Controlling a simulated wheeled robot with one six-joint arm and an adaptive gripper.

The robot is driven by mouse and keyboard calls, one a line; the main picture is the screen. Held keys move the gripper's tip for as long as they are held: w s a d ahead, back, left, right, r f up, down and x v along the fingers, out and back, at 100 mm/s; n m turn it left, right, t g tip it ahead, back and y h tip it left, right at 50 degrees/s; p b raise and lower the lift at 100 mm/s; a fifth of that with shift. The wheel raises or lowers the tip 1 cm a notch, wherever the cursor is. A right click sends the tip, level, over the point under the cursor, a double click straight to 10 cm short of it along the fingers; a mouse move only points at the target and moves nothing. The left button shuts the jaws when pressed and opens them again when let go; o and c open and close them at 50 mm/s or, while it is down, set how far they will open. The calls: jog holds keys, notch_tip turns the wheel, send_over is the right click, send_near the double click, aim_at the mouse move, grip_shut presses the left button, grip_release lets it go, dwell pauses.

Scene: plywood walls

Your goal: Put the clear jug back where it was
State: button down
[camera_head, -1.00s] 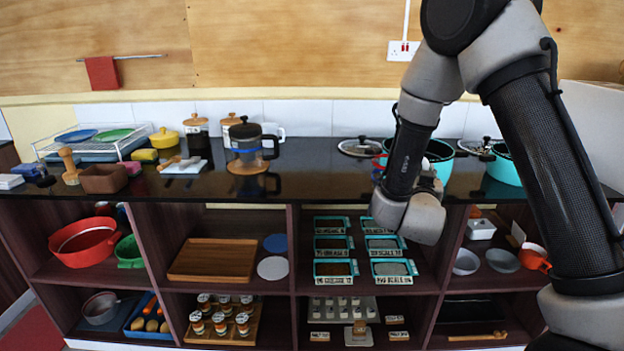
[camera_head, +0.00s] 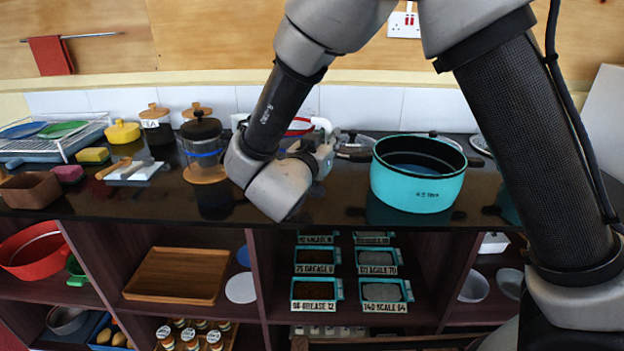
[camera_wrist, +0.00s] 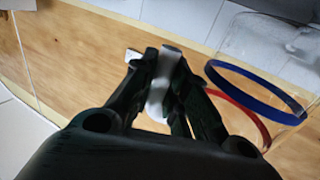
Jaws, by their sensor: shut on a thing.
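The clear jug is see-through, with a blue band (camera_wrist: 255,92) and a red band (camera_wrist: 240,118) at the right of the wrist view. In the head view a red band (camera_head: 299,127) and a white handle (camera_head: 322,124) show just behind my wrist, above the counter. My gripper (camera_wrist: 163,88) is shut on the jug's pale handle. In the head view my gripper (camera_head: 318,153) is partly hidden by my wrist. Most of the jug's body and its base are hidden there, so I cannot tell whether it touches the counter.
A dark-lidded coffee press (camera_head: 203,150) stands left of my wrist. A large turquoise pot (camera_head: 418,175) stands to the right, with a glass lid (camera_head: 355,146) beside it. Canisters (camera_head: 156,126) line the back. The black counter's front strip (camera_head: 330,212) is clear.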

notch_tip(320, 180, down, 9)
jog(key=shift+r, duration=0.15)
dwell(0.4)
jog(key=c, duration=1.4)
grip_release()
jog(key=shift+s, duration=0.2)
jog(key=v, duration=1.1)
jog(key=shift+s+a, duration=0.15)
jog(key=shift+s, duration=0.15)
